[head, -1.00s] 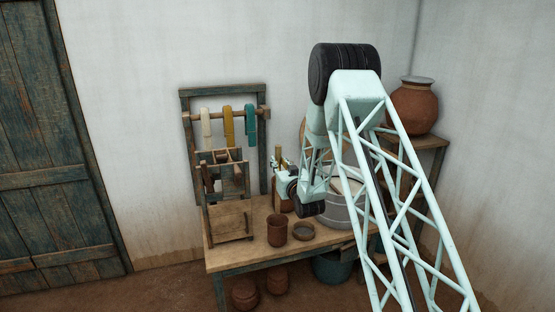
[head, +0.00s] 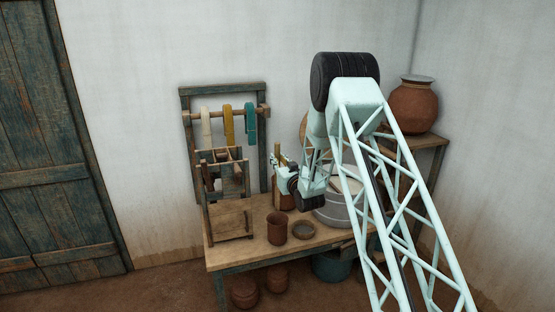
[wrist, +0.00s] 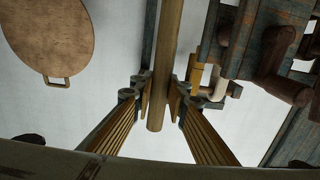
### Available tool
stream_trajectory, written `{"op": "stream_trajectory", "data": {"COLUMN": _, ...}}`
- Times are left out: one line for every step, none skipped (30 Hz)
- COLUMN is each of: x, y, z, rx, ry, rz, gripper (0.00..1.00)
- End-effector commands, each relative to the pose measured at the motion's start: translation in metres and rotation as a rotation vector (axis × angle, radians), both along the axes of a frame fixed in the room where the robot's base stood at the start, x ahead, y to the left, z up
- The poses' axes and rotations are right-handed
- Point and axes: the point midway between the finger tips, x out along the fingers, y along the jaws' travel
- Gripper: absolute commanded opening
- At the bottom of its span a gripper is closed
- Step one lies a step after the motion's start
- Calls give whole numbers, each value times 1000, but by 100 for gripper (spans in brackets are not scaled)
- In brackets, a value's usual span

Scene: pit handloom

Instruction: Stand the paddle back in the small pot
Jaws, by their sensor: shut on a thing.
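My gripper (wrist: 160,88) is shut on the paddle (wrist: 166,50), a pale wooden rod that runs up and down between the fingers in the wrist view. Its upper part leaves that frame, and its lower end shows just below the fingertips. In the head view my gripper (head: 280,164) is small, above the back of the table and behind the small pot; a bit of yellow-brown wood shows at it. A small brown pot (head: 276,232), probably the task's pot, stands upright at the table's front with its mouth up. The paddle is apart from it.
A wooden loom frame (head: 232,219) stands at the left of the table (head: 262,252). A grey tub (head: 333,212) is partly behind my arm. A rack with hanging yarn (head: 228,125) is behind.

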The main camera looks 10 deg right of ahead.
Motion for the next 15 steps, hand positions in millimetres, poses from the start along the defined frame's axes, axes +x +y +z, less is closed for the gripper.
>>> {"op": "stream_trajectory", "data": {"x": 0, "y": 0, "z": -1, "rx": 0, "ry": 0, "rz": 0, "gripper": 4}}
{"op": "stream_trajectory", "data": {"x": 0, "y": 0, "z": -2, "rx": 0, "ry": 0, "rz": 0, "gripper": 4}}
{"op": "stream_trajectory", "data": {"x": 0, "y": 0, "z": -3, "rx": 0, "ry": -1, "rz": 0, "gripper": 4}}
{"op": "stream_trajectory", "data": {"x": 0, "y": 0, "z": -4, "rx": 0, "ry": -1, "rz": 0, "gripper": 4}}
{"op": "stream_trajectory", "data": {"x": 0, "y": 0, "z": -6, "rx": 0, "ry": -1, "rz": 0, "gripper": 4}}
{"op": "stream_trajectory", "data": {"x": 0, "y": 0, "z": -7, "rx": 0, "ry": -1, "rz": 0, "gripper": 4}}
{"op": "stream_trajectory", "data": {"x": 0, "y": 0, "z": -9, "rx": 0, "ry": -1, "rz": 0, "gripper": 4}}
{"op": "stream_trajectory", "data": {"x": 0, "y": 0, "z": -10, "rx": 0, "ry": -1, "rz": 0, "gripper": 4}}
{"op": "stream_trajectory", "data": {"x": 0, "y": 0, "z": -12, "rx": 0, "ry": 0, "rz": 0, "gripper": 4}}
{"op": "stream_trajectory", "data": {"x": 0, "y": 0, "z": -14, "rx": 0, "ry": 0, "rz": 0, "gripper": 4}}
{"op": "stream_trajectory", "data": {"x": 0, "y": 0, "z": -16, "rx": 0, "ry": 0, "rz": 0, "gripper": 4}}
{"op": "stream_trajectory", "data": {"x": 0, "y": 0, "z": -18, "rx": 0, "ry": 0, "rz": 0, "gripper": 4}}
{"op": "stream_trajectory", "data": {"x": 0, "y": 0, "z": -19, "rx": 0, "ry": 1, "rz": 0, "gripper": 4}}
{"op": "stream_trajectory", "data": {"x": 0, "y": 0, "z": -20, "rx": 0, "ry": 1, "rz": 0, "gripper": 4}}
{"op": "stream_trajectory", "data": {"x": 0, "y": 0, "z": -22, "rx": 0, "ry": 0, "rz": 0, "gripper": 4}}
